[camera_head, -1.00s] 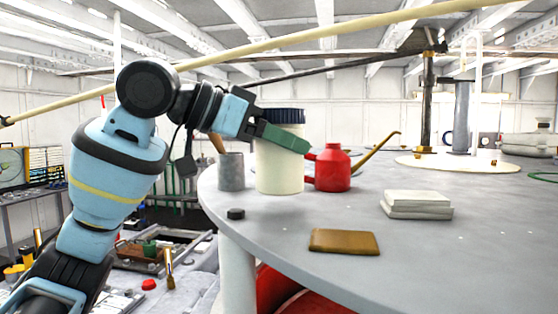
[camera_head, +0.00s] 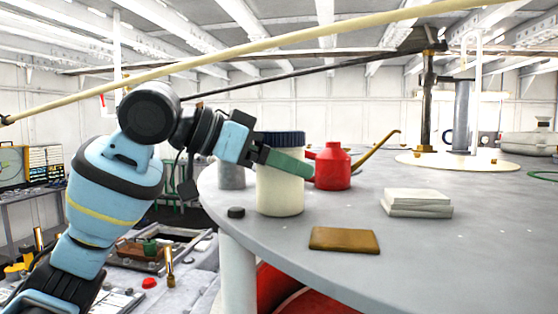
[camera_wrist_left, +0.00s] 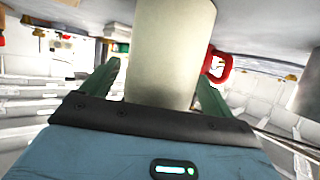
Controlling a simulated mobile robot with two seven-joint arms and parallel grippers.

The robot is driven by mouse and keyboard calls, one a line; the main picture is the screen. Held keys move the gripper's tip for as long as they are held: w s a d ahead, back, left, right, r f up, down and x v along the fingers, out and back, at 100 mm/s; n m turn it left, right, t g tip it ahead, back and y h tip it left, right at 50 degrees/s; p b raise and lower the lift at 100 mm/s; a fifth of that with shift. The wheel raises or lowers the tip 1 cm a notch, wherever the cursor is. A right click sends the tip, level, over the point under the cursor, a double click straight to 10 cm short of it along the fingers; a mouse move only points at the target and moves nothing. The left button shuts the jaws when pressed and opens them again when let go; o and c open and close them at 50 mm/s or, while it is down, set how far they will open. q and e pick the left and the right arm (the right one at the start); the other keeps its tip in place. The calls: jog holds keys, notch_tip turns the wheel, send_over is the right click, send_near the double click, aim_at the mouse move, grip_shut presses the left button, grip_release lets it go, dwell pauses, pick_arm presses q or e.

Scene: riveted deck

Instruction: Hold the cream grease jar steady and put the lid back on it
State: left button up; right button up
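The cream grease jar (camera_head: 280,190) stands upright near the left edge of the grey table. A dark blue ribbed lid (camera_head: 281,139) shows on its top. My left gripper (camera_head: 290,163) reaches across the jar's upper body, with one green finger along its near side. In the left wrist view the jar (camera_wrist_left: 168,50) is between the two green fingers (camera_wrist_left: 160,90), and its lid is out of that picture. The gripper is shut on the jar. My right gripper is not in view.
A red oil can (camera_head: 332,168) stands just right of the jar, and a grey mug (camera_head: 231,176) is behind it.

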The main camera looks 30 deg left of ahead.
pick_arm(q)
jog(key=shift+r, duration=0.2)
jog(key=v, duration=1.2)
dwell(0.4)
